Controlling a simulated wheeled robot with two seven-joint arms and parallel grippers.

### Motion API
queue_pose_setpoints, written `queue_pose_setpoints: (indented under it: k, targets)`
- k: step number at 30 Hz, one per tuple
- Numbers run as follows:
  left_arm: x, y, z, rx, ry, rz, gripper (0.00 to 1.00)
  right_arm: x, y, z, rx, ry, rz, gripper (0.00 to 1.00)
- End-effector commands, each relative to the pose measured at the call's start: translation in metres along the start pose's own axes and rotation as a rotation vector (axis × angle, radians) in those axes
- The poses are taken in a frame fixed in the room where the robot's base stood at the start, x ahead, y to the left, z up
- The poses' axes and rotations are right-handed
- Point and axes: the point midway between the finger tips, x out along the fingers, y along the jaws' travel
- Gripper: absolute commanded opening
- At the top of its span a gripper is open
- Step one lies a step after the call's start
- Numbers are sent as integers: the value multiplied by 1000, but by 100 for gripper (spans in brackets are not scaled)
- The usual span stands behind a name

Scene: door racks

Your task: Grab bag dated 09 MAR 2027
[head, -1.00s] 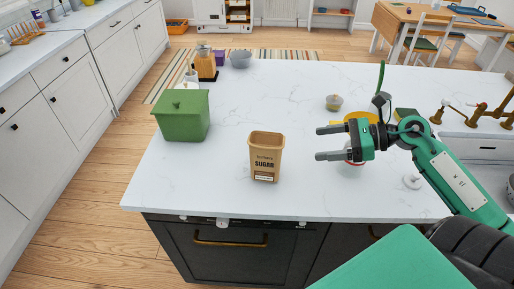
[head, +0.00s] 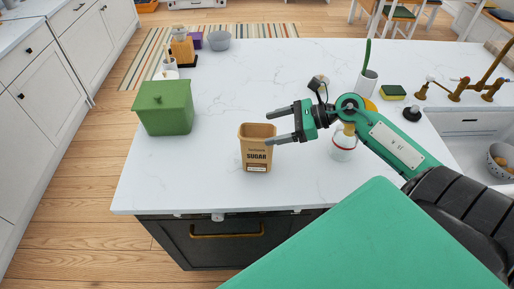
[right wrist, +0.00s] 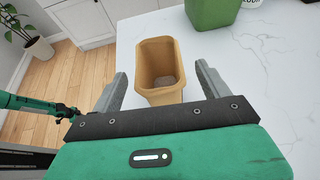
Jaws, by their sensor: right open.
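A tan, open-topped bag labelled SUGAR (head: 256,150) stands upright on the white counter (head: 215,185), near its front edge. Any date on it is too small to read. My right gripper (head: 270,128) is open and empty, with its fingers pointing left at the bag's right side, close to its upper part. In the right wrist view the bag (right wrist: 159,95) stands ahead between the two spread fingers (right wrist: 162,70), and its open mouth shows something greyish inside. I cannot tell whether a finger touches it. My left gripper is not in the head view.
A green lidded bin (head: 165,108) stands to the left of the bag. A white-and-red jar (head: 343,145) stands under my right forearm. A grey bowl (head: 219,40) and an orange-brown item (head: 182,48) stand at the back left. The counter between bin and bag is clear.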

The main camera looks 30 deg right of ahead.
Motion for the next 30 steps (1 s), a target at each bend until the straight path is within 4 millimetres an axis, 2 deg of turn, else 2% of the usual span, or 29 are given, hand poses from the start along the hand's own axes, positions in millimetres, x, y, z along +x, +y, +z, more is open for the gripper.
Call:
queue_pose_setpoints:
  k: [1,4,12,18,26,30]
  targets:
    - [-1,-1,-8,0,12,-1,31,2,0,1,0,0,0,78]
    - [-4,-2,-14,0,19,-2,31,6,0,1,1,0,0,78]
    - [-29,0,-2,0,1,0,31,33,3,2,2,-3,0,78]
    - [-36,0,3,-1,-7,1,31,53,2,-1,0,-2,0,78]
    - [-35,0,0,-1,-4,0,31,56,3,-3,0,0,0,78]
    - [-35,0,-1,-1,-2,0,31,56,3,-3,0,0,0,51]
